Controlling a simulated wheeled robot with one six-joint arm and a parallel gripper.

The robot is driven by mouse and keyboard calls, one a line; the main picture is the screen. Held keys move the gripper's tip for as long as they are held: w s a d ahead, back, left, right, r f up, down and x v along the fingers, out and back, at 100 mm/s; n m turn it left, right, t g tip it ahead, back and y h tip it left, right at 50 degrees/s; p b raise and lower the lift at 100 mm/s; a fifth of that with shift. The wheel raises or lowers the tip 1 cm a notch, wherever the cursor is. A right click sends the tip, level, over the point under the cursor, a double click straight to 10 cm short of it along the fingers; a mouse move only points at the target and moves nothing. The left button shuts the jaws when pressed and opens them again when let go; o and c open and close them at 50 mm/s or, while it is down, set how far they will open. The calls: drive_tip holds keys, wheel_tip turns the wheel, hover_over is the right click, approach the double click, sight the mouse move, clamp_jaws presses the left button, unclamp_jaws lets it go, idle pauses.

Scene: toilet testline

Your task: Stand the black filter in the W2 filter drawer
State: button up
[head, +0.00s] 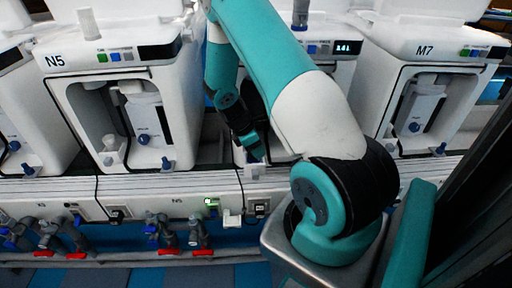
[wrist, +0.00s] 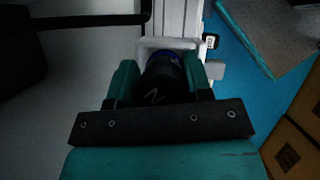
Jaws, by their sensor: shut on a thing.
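My gripper (head: 252,148) hangs in front of the middle machine in the head view, fingers pointing down. In the wrist view my gripper (wrist: 160,82) is shut on a dark, round thing with a blue band, which looks like the black filter (wrist: 162,72). A white frame-like part (wrist: 170,43), possibly the filter drawer, lies just beyond the filter; whether they touch cannot be told. In the head view the filter is not clearly made out against the dark gripper. No W2 label can be read; my arm covers much of the middle machine's front.
White machines N5 (head: 110,95) and M7 (head: 425,85) stand left and right of the middle machine (head: 340,70). Below runs a white ledge (head: 60,190). Valves with red handles (head: 170,240) sit under it at the left. Blue floor (wrist: 240,100) shows in the wrist view.

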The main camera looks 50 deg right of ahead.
drive_tip(key=shift+f, duration=0.55)
drive_tip(key=o, duration=0.9)
drive_tip(key=shift+o, duration=0.2)
drive_tip(key=shift+r, duration=0.1)
drive_tip(key=p+v, duration=0.1)
drive_tip(key=v, duration=1.1)
drive_tip(key=w+a+r+m+t+y, duration=0.1)
drive_tip(key=a+r+t+y, duration=0.1)
drive_tip(key=a+r, duration=0.7)
drive_tip(key=s+a+r+m+y, duration=0.1)
drive_tip(key=s+a+r+y, duration=0.2)
drive_tip(key=s+a, duration=0.6)
drive_tip(key=s+a+r+m+t+y, duration=0.1)
drive_tip(key=s+a+r+y, duration=0.2)
drive_tip(key=a, duration=1.4)
drive_tip(key=s+r, duration=0.4)
drive_tip(key=s, duration=0.2)
drive_tip(key=shift+s+r, duration=0.25)
drive_tip(key=shift+s, duration=0.05)
